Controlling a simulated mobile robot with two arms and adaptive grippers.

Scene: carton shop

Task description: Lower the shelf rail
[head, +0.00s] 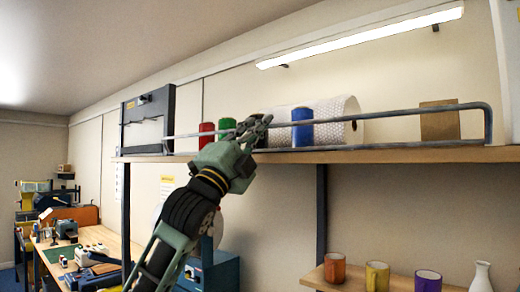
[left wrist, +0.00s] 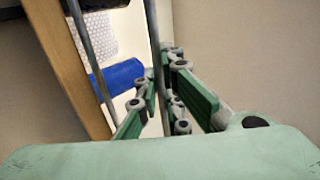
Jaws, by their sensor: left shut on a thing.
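The shelf rail (head: 400,112) is a grey metal bar along the front of the high wooden shelf (head: 400,155), with a bent right end. Its upper bar stands above the shelf edge, in front of the cylinders. My left gripper (head: 257,125) reaches up from below and is shut on the upper bar, left of the blue cylinder. In the left wrist view the rail (left wrist: 154,40) runs between the green-padded fingers of the gripper (left wrist: 165,92). My right gripper is not in view.
A red cylinder (head: 206,135), a green one (head: 227,127), a blue one (head: 302,127), a bubble-wrap roll (head: 345,115) and a brown carton (head: 439,121) stand on the shelf.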

